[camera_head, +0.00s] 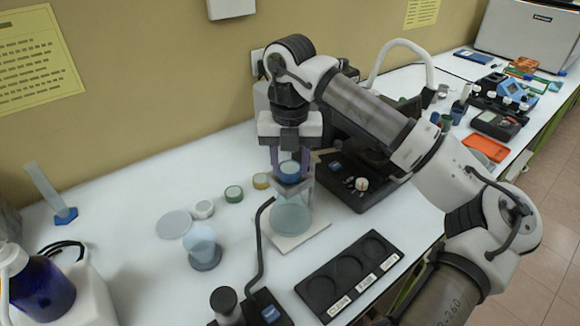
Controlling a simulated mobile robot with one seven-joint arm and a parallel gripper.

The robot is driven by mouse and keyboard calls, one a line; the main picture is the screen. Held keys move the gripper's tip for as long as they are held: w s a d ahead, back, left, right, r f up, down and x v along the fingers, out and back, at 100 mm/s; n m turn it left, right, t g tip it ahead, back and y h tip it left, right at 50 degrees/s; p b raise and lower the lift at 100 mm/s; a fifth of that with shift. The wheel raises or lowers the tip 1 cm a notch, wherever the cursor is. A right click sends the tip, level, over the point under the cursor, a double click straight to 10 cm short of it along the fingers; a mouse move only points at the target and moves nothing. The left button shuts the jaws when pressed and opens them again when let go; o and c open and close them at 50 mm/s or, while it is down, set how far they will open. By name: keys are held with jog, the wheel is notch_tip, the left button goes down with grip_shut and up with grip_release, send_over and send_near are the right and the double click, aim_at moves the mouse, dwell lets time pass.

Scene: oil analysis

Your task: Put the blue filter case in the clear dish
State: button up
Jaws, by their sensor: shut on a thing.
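The blue filter case (290,168) is a small round case held between the fingers of my gripper (290,181). My gripper points down and is shut on the case, above the table near the middle of the view. Behind and below it stands a clear glass vessel (291,217) on a white plate (307,236). The clear dish (174,224) appears as a flat, pale round dish on the white table, left of my gripper. It looks empty.
White (203,209), green (234,194) and yellow (261,181) round cases lie between dish and gripper. A glass vessel on a grey base (205,257) stands in front of the dish. A black tray with round recesses (350,291) lies front right. A black hose (259,245) rises nearby.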

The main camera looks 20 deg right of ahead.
aim_at(290, 168)
notch_tip(290, 168, up, 10)
jog(key=b, duration=0.2)
